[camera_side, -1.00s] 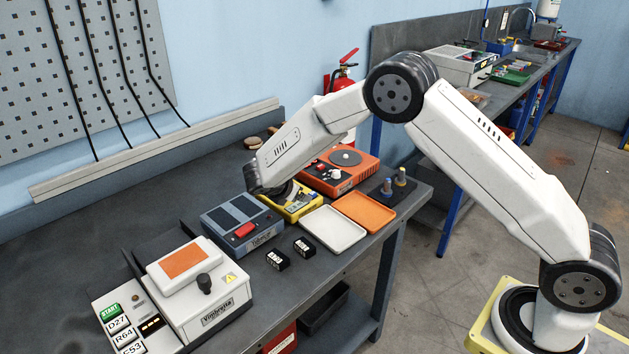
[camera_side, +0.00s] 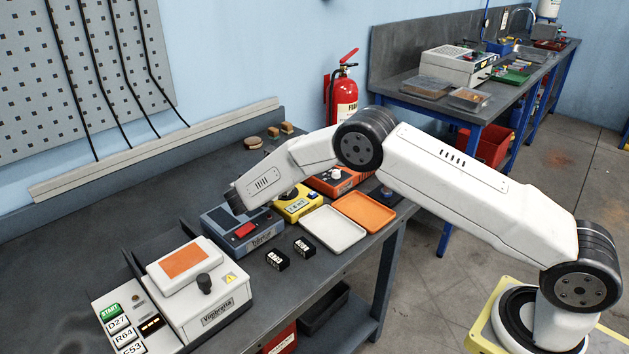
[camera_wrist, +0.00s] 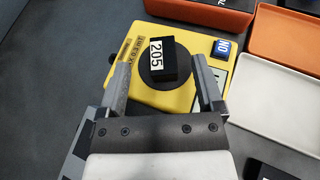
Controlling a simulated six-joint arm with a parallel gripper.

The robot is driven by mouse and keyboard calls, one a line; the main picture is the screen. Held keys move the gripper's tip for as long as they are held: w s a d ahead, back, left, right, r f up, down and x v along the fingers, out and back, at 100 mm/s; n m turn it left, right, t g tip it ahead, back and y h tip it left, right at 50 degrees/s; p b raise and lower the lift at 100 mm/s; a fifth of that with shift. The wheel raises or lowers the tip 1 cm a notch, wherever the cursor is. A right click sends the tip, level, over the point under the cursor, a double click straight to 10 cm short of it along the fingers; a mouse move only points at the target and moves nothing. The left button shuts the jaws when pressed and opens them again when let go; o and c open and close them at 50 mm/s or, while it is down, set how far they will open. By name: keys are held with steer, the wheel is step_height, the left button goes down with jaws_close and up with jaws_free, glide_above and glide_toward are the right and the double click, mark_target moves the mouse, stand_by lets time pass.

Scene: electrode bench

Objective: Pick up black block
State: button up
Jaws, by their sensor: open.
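A black block (camera_wrist: 165,60) with a white label reading 205 sits on the dark round plate of the yellow device (camera_wrist: 125,62) in the wrist view. My gripper (camera_wrist: 160,72) is open, its two fingers spread to either side of and just short of the block in the picture. Nothing is held. Two more black blocks with white labels, one at left (camera_side: 278,259) and one at right (camera_side: 304,247), stand on the bench in the side view. My arm hides the gripper's fingers and the 205 block there.
The yellow device also shows in the side view (camera_side: 297,206), between a blue-grey device (camera_side: 243,229) and an orange device (camera_side: 337,179). A white tray (camera_side: 333,230) and an orange tray (camera_side: 364,212) lie to its right. A white instrument (camera_side: 205,300) stands at front left.

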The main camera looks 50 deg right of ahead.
steer(key=shift+f+x, duration=0.1)
steer(key=shift+x, duration=1.3)
steer(key=shift+f+x, duration=0.15)
steer(key=shift+x, duration=1.25)
steer(key=shift+s, duration=0.15)
jaws_close()
